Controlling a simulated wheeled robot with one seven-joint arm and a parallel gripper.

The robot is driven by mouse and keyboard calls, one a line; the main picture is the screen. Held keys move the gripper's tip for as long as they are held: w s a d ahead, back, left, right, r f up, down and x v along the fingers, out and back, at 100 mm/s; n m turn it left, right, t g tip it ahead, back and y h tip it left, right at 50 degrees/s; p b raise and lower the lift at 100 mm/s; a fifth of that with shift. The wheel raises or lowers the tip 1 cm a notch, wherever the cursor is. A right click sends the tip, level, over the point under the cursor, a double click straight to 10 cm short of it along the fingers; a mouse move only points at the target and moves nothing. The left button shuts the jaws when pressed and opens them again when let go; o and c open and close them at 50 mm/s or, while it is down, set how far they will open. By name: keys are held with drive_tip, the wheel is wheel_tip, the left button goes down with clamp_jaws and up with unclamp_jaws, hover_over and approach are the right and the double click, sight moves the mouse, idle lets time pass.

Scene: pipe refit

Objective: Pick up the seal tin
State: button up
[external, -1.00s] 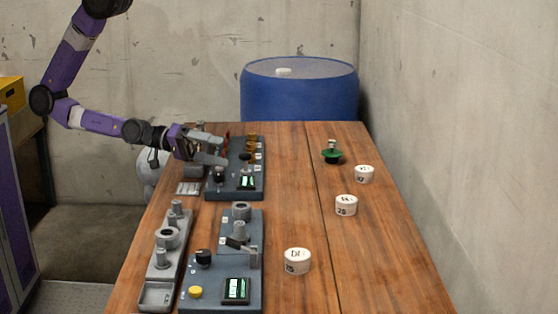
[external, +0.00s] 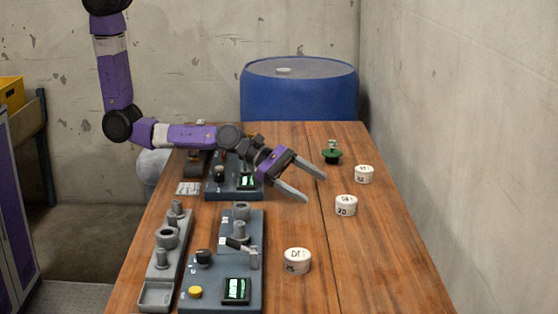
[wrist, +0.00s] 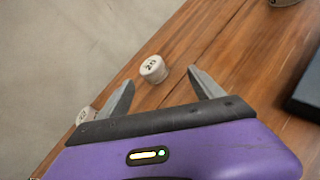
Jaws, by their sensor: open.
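Three white round tins with dark printed labels stand on the wooden table; I cannot tell from the labels which is the seal tin. The middle tin (external: 346,205) reads about "20"; it also shows in the wrist view (wrist: 153,69), just beyond and between my fingertips. The far tin (external: 364,174) shows partly behind my left finger in the wrist view (wrist: 85,115). The near tin (external: 297,261) stands at the front. My gripper (external: 315,188) is open and empty, left of the middle tin and apart from it.
A green knobbed piece (external: 332,155) stands behind the far tin. Grey control panels (external: 222,285) and a grey fitting rack (external: 157,275) line the table's left side. A blue drum (external: 300,95) stands beyond the table. The right front of the table is clear.

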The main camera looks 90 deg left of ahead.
sight(344, 198)
drive_tip(key=w+n, duration=0.3)
drive_tip(key=shift+w+f+n, duration=0.1)
drive_tip(key=shift+f+n, duration=0.1)
drive_tip(key=shift+n, duration=0.1)
drive_tip(key=shift+w, duration=0.25)
drive_tip(key=shift+b+x, duration=0.8)
drive_tip(key=shift+x, duration=3)
drive_tip(key=shift+a, duration=0.1)
drive_tip(key=c, duration=1.5)
drive_tip(key=shift+o, duration=0.2)
drive_tip(key=shift+r, duration=0.1)
